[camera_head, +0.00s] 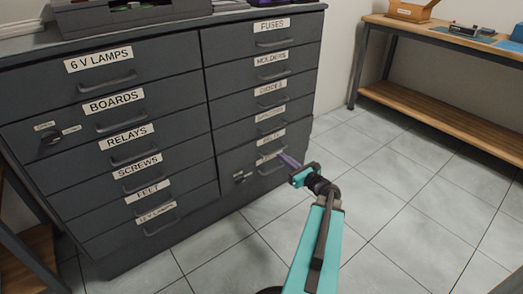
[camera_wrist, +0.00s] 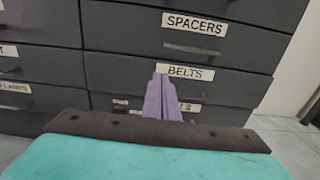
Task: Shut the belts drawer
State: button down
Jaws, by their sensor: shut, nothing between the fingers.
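The belts drawer (camera_wrist: 125,77) is a dark grey drawer front in the cabinet's right column, below the spacers drawer. Its white BELTS label (camera_wrist: 191,72) shows in the wrist view just right of my fingertips. The drawer front (camera_head: 240,151) also shows in the head view, low in the right column. It seems to stand slightly out from the cabinet, but how far I cannot tell. My gripper (camera_wrist: 161,76) has its purple fingers shut and empty, pointing at this drawer. In the head view my gripper (camera_head: 284,157) is at the lower right drawers; contact cannot be told. The fingers partly hide the drawer's handle area.
The spacers drawer (camera_wrist: 130,30) is directly above. A lower drawer (camera_wrist: 105,103) is partly hidden by my gripper. A keyed lock (camera_head: 51,138) is on the left column. A wooden workbench (camera_head: 440,105) stands at the right. Tiled floor (camera_head: 400,225) is clear before the cabinet.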

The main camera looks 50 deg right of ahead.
jog(key=shift+w+a+f+b, duration=0.3)
jog(key=shift+f+b, duration=0.25)
jog(key=shift+b, duration=0.05)
jog(key=b, duration=0.5)
send_near(257, 140)
jog(key=w, duration=0.4)
jog(key=shift+w+d+f, duration=0.25)
jog(key=shift+w+d, duration=0.15)
jog(key=shift+w+d+r+b, duration=0.15)
jog(key=shift+w+b, duration=0.15)
jog(key=shift+w, duration=0.45)
